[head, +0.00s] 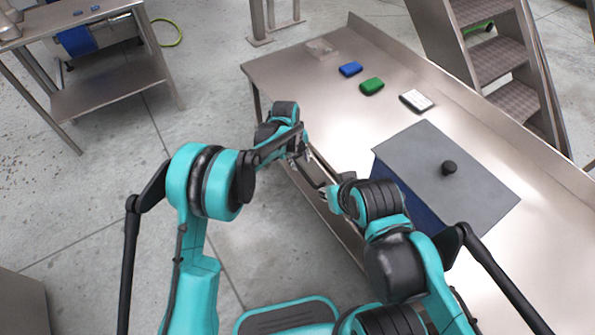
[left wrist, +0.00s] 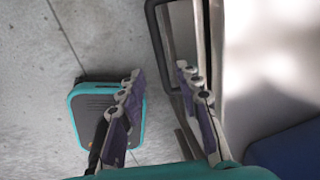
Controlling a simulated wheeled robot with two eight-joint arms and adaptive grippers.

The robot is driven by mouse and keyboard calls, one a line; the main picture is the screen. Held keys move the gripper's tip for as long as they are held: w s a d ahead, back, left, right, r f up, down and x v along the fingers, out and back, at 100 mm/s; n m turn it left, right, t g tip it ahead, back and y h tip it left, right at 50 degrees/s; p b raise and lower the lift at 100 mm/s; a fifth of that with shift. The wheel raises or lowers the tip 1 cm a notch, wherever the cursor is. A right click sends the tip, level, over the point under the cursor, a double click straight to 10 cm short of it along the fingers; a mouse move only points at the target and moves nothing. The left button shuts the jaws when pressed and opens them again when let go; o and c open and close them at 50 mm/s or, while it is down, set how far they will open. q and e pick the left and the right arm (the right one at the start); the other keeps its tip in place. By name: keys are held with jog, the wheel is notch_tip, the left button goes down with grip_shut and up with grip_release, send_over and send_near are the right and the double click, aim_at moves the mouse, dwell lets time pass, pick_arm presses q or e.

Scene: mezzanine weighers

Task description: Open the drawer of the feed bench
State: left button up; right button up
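The feed bench (head: 315,110) is a long steel bench running from the upper middle to the lower right of the head view. The dark bar handle (left wrist: 153,30) of its drawer shows at the top of the left wrist view, along the bench's front side. My left gripper (head: 311,158) is at that front side, partly hidden by my arms. In the left wrist view my left gripper (left wrist: 159,70) is open, and the handle bar appears between its fingertips, with no clear contact. The drawer front is mostly hidden.
On the bench stand a blue box with a grey knobbed lid (head: 440,185), a white block (head: 416,101), a green block (head: 371,86), a blue block (head: 350,69) and a clear tray (head: 321,48). Metal steps (head: 500,60) stand behind.

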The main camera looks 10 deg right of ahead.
aim_at(304, 172)
pick_arm(q)
jog(key=f, duration=0.2)
jog(key=d+f+b, duration=0.1)
jog(key=f, duration=0.1)
jog(key=f+b, duration=0.1)
jog(key=f, duration=0.2)
jog(key=shift+w+d+f, duration=0.1)
jog(key=shift+w+d, duration=0.05)
jog(key=shift+w, duration=0.1)
grip_shut()
